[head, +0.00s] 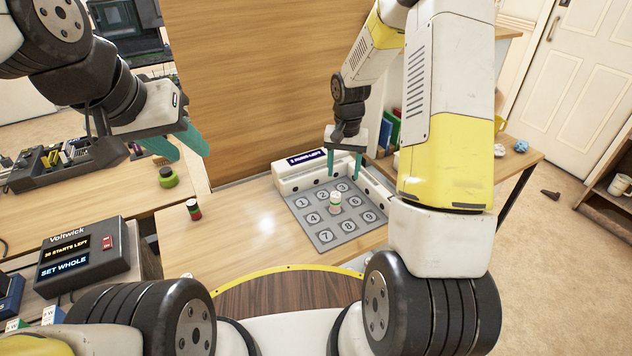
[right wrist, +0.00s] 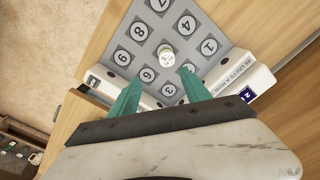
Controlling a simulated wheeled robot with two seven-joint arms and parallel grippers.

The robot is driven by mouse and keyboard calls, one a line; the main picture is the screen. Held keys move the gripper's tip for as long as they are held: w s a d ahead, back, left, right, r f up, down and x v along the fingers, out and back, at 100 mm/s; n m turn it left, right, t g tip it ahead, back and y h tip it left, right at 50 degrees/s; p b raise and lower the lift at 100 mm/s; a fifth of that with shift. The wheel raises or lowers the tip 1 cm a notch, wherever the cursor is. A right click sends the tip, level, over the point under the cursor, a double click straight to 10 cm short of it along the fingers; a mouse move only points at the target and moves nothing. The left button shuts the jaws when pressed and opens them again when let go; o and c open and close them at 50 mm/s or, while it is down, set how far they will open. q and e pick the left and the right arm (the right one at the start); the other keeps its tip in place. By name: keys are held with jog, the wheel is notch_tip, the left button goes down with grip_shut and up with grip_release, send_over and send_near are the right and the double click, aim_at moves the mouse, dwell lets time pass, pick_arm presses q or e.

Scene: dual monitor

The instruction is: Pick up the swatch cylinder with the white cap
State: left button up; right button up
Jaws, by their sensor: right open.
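The swatch cylinder with the white cap (head: 336,198) stands upright on the grey numbered pad (head: 318,237), near its middle. In the right wrist view the cylinder (right wrist: 166,54) shows its white top, just beyond my fingertips. My right gripper (head: 344,170) is open and empty, above the far part of the pad. The right wrist view shows its two teal fingers (right wrist: 160,80) apart, with the cylinder beyond them, not between them. My left gripper (head: 188,152) is raised at the left, its teal fingers apart and empty.
A dark-capped cylinder with red and green bands (head: 193,209) stands left on the table. A white labelled holder (head: 300,173) borders the pad's far side. A Voltwick box (head: 82,252) and a green round object (head: 168,177) are further left. The table between is clear.

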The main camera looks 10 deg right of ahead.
aim_at(336, 194)
jog(key=f, duration=0.3)
jog(key=a+f, duration=0.1)
jog(key=f, duration=0.2)
jog(key=a+f, duration=0.1)
jog(key=f, duration=0.3)
jog(key=shift+f, duration=0.1)
grip_shut()
